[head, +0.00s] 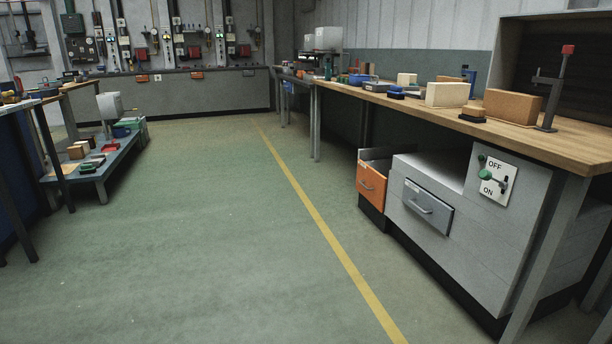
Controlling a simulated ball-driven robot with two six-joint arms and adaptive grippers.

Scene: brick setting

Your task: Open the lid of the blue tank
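I cannot clearly make out a blue tank with a lid. A dark blue surface (12,185) shows at the far left edge below a workbench, cut off by the picture and partly behind table legs. I cannot tell what it belongs to. A small blue container (122,131) sits on the low blue-grey bench at the left, too small to make out a lid. Neither of my grippers is in view.
A long wooden-topped workbench (425,103) with bricks, blocks and a clamp runs along the right. Its orange drawer (371,186) is partly open, beside a grey drawer (428,205). The low bench (75,181) stands left. The green floor (200,230) between is clear.

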